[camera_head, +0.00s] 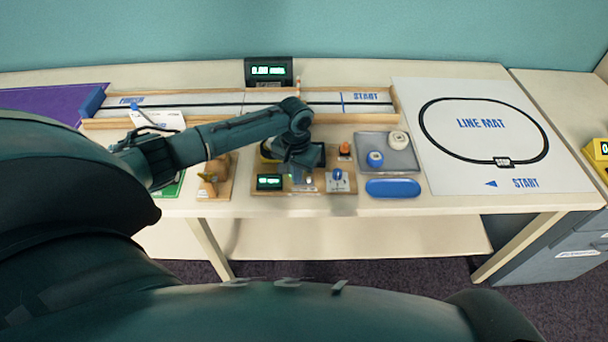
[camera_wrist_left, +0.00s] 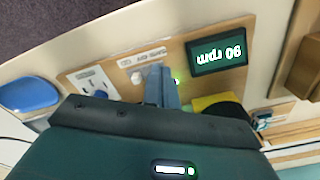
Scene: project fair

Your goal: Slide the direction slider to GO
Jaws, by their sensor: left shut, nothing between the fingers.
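A wooden control board (camera_head: 287,187) lies near the table's front edge. It carries a display (camera_head: 269,182), which reads "90 rpm" in the left wrist view (camera_wrist_left: 218,53). A small white knob (camera_wrist_left: 137,77) sits beside a printed label strip (camera_wrist_left: 142,57), too blurred to read; it seems to be the slider. A white plate (camera_head: 338,183) with a blue knob (camera_head: 337,173) is to its right in the head view. My left gripper (camera_wrist_left: 160,85) is shut and empty, pointing down over the board, close beside the white knob; I cannot tell if they touch. My right gripper is out of view.
A grey tray (camera_head: 400,164) with two small pots and a blue oval dish (camera_head: 393,188) stand right of the board. A line mat (camera_head: 450,180) lies further right. A wooden track (camera_head: 220,119) runs behind. A wooden stand (camera_head: 212,188) is to the left.

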